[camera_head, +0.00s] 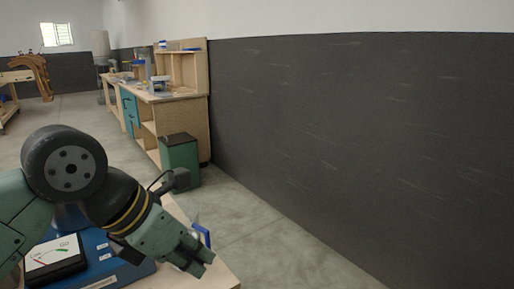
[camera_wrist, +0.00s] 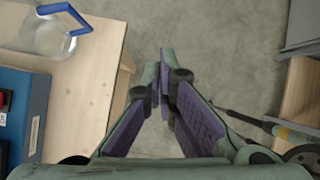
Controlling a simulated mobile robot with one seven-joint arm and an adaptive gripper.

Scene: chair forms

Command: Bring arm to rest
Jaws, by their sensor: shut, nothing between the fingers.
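My gripper (camera_head: 207,262) is shut and empty at the lower middle of the head view, above the front right part of a wooden table. My arm bends in from the lower left. In the wrist view my gripper (camera_wrist: 164,70) points out past the table's edge, with its purple-padded fingers together over bare floor.
The wooden table (camera_wrist: 88,95) holds a blue case (camera_head: 118,270), a box with a white label (camera_head: 52,254) and a clear vessel with a blue handle (camera_wrist: 66,14). A green bin (camera_head: 180,160) stands by the workbench (camera_head: 182,112). A dark wall (camera_head: 370,130) runs along the right.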

